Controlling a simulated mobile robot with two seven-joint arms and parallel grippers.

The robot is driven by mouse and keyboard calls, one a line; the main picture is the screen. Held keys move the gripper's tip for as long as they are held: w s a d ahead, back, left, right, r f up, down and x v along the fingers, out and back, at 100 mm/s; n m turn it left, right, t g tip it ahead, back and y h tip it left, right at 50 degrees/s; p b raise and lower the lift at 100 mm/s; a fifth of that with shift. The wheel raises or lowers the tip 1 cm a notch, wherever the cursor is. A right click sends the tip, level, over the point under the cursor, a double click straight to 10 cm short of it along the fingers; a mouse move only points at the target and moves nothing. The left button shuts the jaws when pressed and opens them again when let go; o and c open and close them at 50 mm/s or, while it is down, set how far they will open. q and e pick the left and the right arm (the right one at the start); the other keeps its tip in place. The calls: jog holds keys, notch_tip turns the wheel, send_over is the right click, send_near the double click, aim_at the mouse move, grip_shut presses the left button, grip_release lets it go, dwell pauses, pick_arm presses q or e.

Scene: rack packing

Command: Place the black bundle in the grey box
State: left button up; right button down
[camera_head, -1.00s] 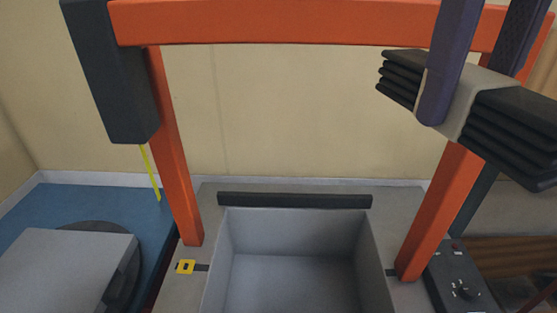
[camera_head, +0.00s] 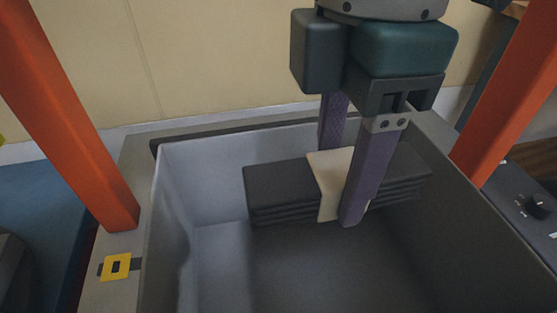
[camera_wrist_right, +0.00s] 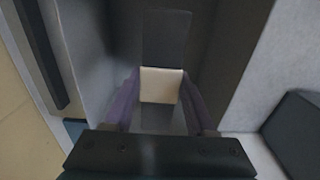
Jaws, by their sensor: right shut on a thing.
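The black bundle (camera_head: 280,190), a folded stack with a pale band (camera_head: 328,178) around its middle, is inside the grey box (camera_head: 165,215), towards the back wall. My right gripper (camera_head: 345,190) reaches down into the box and is shut on the bundle, one purple finger on each side of the band. The right wrist view shows the bundle (camera_wrist_right: 166,38) and its band between the fingers (camera_wrist_right: 160,100). I cannot tell whether the bundle touches the box floor. My left gripper is not in view.
Orange frame posts (camera_head: 75,125) (camera_head: 515,95) stand left and right of the box. A dark bar lies behind its back rim. A dark control unit with a knob (camera_head: 538,205) is at the right. The front of the box interior is empty.

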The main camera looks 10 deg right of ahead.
jog(key=shift+w+f, duration=0.2)
jog(key=shift+f, duration=0.45)
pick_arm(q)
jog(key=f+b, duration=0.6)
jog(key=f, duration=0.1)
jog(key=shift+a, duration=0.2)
pick_arm(e)
send_over(311, 285)
notch_tip(311, 285, down, 15)
jog(key=shift+f, duration=0.1)
pick_arm(q)
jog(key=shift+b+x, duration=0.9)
jog(key=shift+b, duration=0.25)
pick_arm(e)
notch_tip(311, 285, down, 4)
jog(key=shift+r, duration=0.1)
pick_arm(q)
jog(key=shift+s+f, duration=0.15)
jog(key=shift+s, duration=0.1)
pick_arm(e)
jog(key=shift+f, duration=0.35)
jog(key=shift+r, duration=0.1)
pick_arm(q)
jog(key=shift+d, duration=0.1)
pick_arm(e)
jog(key=shift+c, duration=1.1)
grip_release()
